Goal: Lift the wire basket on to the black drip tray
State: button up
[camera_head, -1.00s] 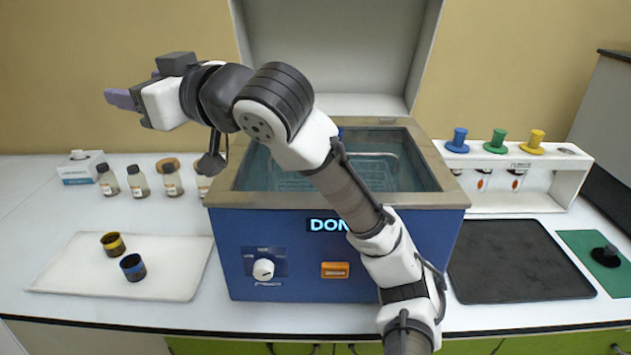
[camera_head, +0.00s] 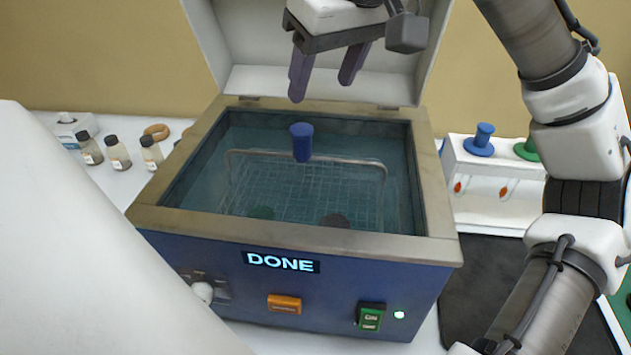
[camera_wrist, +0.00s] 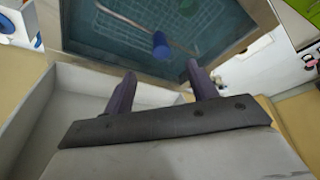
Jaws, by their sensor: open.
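The wire basket (camera_head: 285,188) sits under the liquid inside the blue bath, with a blue knob (camera_head: 301,142) standing up from its handle bar. In the wrist view the basket's mesh (camera_wrist: 128,30) and the blue knob (camera_wrist: 161,45) show beyond my fingers. My gripper (camera_head: 320,90) is open and empty, above the back of the bath, higher than the knob and apart from it. It also shows in the wrist view (camera_wrist: 160,82). A dark green and a dark brown round thing show dimly in the basket. The black drip tray (camera_head: 480,270) lies right of the bath, partly hidden by my arm.
The bath (camera_head: 290,238) has a raised white lid (camera_head: 320,85) behind and a screen reading DONE. Several small bottles (camera_head: 117,152) stand at left. A white rack (camera_head: 490,185) with colored knobs stands at right. My own white body part covers the lower left.

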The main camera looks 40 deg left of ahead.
aim_at(303, 129)
jog(key=p+x, duration=0.1)
jog(key=x, duration=0.6)
jog(key=shift+s+a+f, duration=0.15)
jog(key=shift+a, duration=0.05)
jog(key=x, duration=0.1)
jog(key=p+x, duration=0.1)
jog(key=x, duration=0.2)
jog(key=shift+w+a+p, duration=0.3)
jog(key=shift+a+f, duration=0.2)
jog(key=shift+f, duration=0.25)
grip_shut()
